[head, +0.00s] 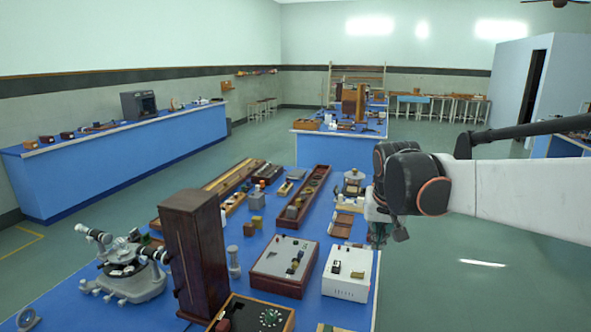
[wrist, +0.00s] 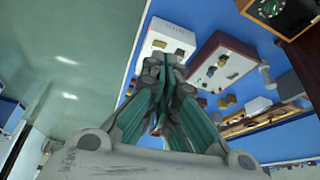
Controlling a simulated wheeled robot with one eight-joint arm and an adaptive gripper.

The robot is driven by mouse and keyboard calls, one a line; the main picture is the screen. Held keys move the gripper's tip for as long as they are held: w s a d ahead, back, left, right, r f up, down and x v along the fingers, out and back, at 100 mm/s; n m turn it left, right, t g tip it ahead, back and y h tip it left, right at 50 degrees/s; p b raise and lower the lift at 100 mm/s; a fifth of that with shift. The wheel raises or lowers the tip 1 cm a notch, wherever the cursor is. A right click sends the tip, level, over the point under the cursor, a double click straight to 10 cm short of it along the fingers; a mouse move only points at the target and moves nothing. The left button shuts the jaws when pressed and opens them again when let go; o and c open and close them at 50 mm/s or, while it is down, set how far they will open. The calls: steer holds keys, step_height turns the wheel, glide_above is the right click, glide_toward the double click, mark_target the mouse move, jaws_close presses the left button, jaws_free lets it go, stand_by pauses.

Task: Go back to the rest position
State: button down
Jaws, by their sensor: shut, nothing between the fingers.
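My gripper (wrist: 160,128) is shut and empty in the wrist view, its teal-lined fingers together. In the head view my gripper (head: 378,232) hangs at the right edge of the near blue bench (head: 130,296), partly hidden by my wrist. It appears to be above the bench edge, to the right of the white box (head: 346,285); its exact height I cannot tell. The white box also shows beyond the fingers in the wrist view (wrist: 162,36).
A tall dark wooden cabinet (head: 195,255), a grey spectrometer (head: 125,265) and a wood-sided instrument box (head: 283,262) crowd the near bench. Long wooden trays (head: 303,196) lie behind. A second blue bench (head: 340,147) stands farther back. Green floor (head: 480,262) is clear at right.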

steer(key=s+f+n+t, duration=0.1)
steer(key=s+f, duration=0.1)
steer(key=s, duration=1.1)
steer(key=s+f+t, duration=0.1)
steer(key=s+f, duration=0.2)
steer(key=s, duration=1.1)
steer(key=shift+d+f+n+y+b, duration=0.15)
steer(key=shift+f+n+y+b, duration=0.2)
steer(key=shift+n+y, duration=0.05)
